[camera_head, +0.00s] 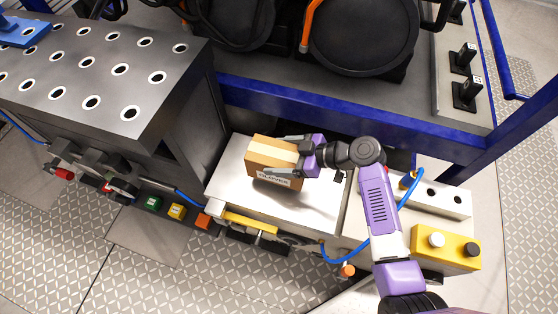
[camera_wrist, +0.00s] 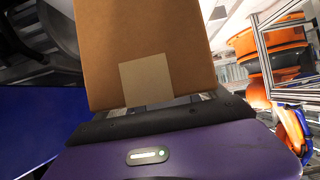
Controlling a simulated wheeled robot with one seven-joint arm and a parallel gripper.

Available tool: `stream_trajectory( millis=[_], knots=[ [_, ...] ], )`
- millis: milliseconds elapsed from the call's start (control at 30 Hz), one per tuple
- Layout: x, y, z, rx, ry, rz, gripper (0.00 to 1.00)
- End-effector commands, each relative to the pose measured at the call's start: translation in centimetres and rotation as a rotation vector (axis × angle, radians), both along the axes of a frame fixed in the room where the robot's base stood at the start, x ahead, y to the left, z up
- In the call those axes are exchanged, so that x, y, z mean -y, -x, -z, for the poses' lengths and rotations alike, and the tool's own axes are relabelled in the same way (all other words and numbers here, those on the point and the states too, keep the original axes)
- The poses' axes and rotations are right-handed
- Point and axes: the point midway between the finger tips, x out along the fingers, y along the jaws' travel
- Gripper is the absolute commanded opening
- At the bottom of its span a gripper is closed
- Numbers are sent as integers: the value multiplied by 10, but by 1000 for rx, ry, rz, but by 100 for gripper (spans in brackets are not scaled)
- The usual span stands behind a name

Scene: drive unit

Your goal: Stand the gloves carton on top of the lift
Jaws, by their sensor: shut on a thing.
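The gloves carton (camera_head: 270,158), a brown cardboard box with a pale tape strip and a printed label on its near side, is between the fingers of my gripper (camera_head: 282,155). In the wrist view the carton (camera_wrist: 150,45) fills the upper middle, with a lighter square patch low on its face. My gripper is shut on it from the right side. The carton is over the left part of a pale flat-topped platform (camera_head: 315,205), which looks like the lift. I cannot tell whether its underside touches the top.
A dark steel table with holes (camera_head: 115,85) stands to the left. A blue frame (camera_head: 340,110) carrying large black round units runs behind. A yellow button box (camera_head: 445,247) and a blue cable (camera_head: 345,258) are at the right. The platform's front and right are bare.

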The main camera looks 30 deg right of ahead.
Motion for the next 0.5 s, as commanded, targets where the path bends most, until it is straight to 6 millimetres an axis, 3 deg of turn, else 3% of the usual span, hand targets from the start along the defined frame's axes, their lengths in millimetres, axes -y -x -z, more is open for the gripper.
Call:
stream_trajectory(
  millis=[233, 500],
  knots=[
    [0, 0, 31, -2, 0, 0, 22],
    [0, 0, 33, 0, 0, -1, 22]
  ],
)
